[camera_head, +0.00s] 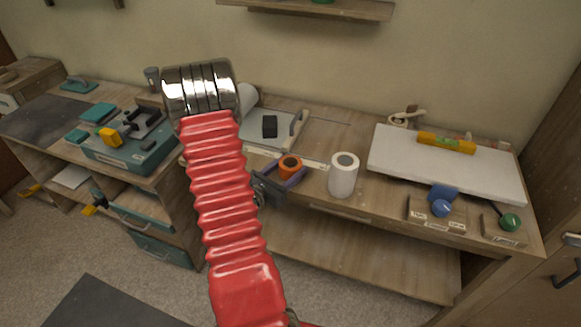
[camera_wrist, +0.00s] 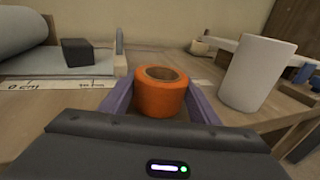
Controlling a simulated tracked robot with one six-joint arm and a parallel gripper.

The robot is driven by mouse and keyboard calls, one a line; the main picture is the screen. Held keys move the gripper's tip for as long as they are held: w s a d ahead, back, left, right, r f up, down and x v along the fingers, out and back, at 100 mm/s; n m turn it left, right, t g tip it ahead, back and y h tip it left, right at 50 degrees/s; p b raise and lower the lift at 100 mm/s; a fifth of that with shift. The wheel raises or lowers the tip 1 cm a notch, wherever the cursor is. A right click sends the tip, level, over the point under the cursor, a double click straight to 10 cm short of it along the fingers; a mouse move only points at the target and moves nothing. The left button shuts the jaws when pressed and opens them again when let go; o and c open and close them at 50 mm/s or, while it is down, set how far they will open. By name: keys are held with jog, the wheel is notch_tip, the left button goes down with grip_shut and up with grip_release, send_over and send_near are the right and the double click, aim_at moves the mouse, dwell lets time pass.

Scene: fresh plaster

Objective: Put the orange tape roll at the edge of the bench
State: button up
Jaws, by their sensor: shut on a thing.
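The orange tape roll (camera_head: 290,166) is near the front edge of the wooden bench (camera_head: 390,197), left of a white roll. In the wrist view the orange tape roll (camera_wrist: 160,92) stands upright with its hole facing up, between the two purple fingers. My gripper (camera_head: 292,174) is shut on it, one finger on each side. In the wrist view my gripper (camera_wrist: 160,100) has its dark palm in front of the roll, hiding its lowest part. I cannot tell whether the roll touches the bench top.
A white roll (camera_head: 343,175) stands close on the right. A measuring strip (camera_wrist: 60,84) lies behind on the bench. A black block (camera_head: 269,126) sits on a grey board at the back. A white board (camera_head: 440,160) bears a yellow level (camera_head: 446,143) at right.

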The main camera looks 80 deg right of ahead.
jog(key=shift+f, duration=0.2)
jog(key=o, duration=1.1)
jog(key=shift+a+r, duration=0.1)
jog(key=v, duration=1.2)
dwell(0.5)
